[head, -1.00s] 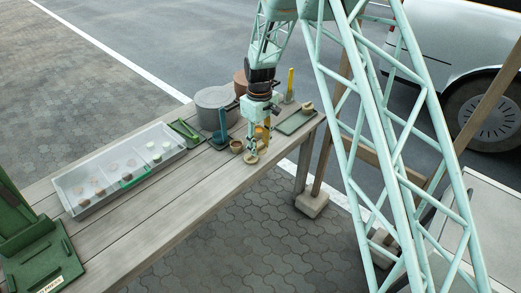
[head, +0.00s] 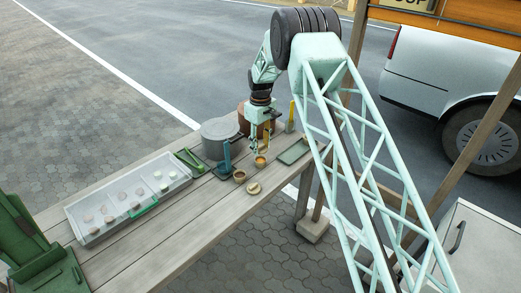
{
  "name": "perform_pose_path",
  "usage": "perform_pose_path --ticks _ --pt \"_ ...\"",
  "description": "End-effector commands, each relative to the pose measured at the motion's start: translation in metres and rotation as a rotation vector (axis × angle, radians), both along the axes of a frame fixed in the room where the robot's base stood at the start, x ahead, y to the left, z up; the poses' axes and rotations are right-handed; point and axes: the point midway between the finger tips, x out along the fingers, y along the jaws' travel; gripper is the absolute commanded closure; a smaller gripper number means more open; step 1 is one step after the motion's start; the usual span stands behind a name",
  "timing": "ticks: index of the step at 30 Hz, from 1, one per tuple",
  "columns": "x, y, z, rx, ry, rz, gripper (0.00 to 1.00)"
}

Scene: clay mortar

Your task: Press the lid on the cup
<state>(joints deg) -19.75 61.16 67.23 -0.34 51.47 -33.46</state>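In the head view my gripper (head: 257,150) points down over the right part of the table. Its fingertips are close above a small tan clay vessel (head: 261,162); I cannot tell whether they touch it, or whether they are open or shut. A second small tan cup (head: 239,177) with a dark inside stands to the left and nearer. A pale round clay piece (head: 254,188), seemingly a lid, is at the table's front edge. Whether it lies on the wood or on a cup is too small to tell.
A green tray (head: 292,153) lies to the right, its right end partly behind my arm. A grey tub (head: 220,136) and a brown pot (head: 246,120) stand behind. A pale tray (head: 92,236) with several clay pieces lies left. Bare table (head: 183,218) lies in front.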

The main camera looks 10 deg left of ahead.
Motion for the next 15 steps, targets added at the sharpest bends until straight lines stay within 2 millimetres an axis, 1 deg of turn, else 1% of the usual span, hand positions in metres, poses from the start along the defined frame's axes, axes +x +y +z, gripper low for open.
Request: perform_pose_path --ticks 1,5,15 --pt "0.0034 0.0004 0.0017 0.0 -0.001 0.0 0.69" --pt "0.0068 0.0005 0.0024 -0.001 -0.001 0.0 0.69" --pt "0.0072 0.0007 0.0019 0.0 0.0 0.0 0.69"
